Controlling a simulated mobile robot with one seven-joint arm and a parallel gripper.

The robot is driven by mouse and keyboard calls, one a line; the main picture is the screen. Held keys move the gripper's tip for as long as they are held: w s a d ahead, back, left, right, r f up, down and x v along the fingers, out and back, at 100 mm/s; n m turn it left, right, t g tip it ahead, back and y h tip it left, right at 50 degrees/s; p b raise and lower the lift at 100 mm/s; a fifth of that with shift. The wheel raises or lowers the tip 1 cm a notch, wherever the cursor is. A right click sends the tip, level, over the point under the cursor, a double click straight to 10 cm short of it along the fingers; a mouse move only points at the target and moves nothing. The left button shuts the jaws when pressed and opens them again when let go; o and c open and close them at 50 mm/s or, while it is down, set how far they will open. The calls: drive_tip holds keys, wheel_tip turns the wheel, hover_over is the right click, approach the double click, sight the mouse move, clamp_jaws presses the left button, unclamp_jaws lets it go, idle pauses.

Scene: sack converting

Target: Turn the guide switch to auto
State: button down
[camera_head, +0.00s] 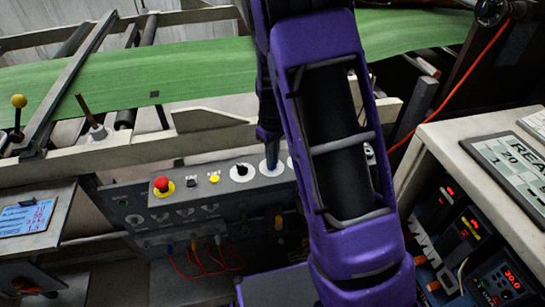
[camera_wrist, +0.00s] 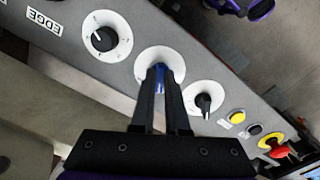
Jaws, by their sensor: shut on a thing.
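A control box (camera_head: 140,205) with a row of rotary switches and buttons runs below the green web. My gripper (camera_head: 271,160) points down onto a switch with a round white dial plate (camera_head: 267,171). In the wrist view, my gripper (camera_wrist: 159,76) is shut on a blue switch knob (camera_wrist: 158,78) at the middle of its white dial plate (camera_wrist: 150,58). The fingers hide most of the knob and its pointer, so I cannot tell its position. I cannot read a guide or auto label.
A black-knobbed switch (camera_wrist: 102,39) near an "EDGE" label and another black-knobbed switch (camera_wrist: 204,103) flank the held one. A yellow button (camera_head: 214,179) and red emergency stop (camera_head: 162,185) lie along the row. A cabinet with displays (camera_head: 502,280) stands at right.

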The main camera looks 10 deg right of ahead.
drive_tip(key=shift+m, duration=0.3)
drive_tip(key=m+p, duration=0.1)
drive_tip(key=m, duration=0.4)
drive_tip(key=shift+a+r+p, duration=0.1)
drive_tip(key=shift+p, duration=0.2)
drive_tip(key=m+p, duration=0.1)
drive_tip(key=m, duration=0.5)
drive_tip(key=shift+a+m+p, duration=0.1)
drive_tip(key=shift+m+p, duration=0.2)
drive_tip(key=c, duration=0.9)
unclamp_jaws()
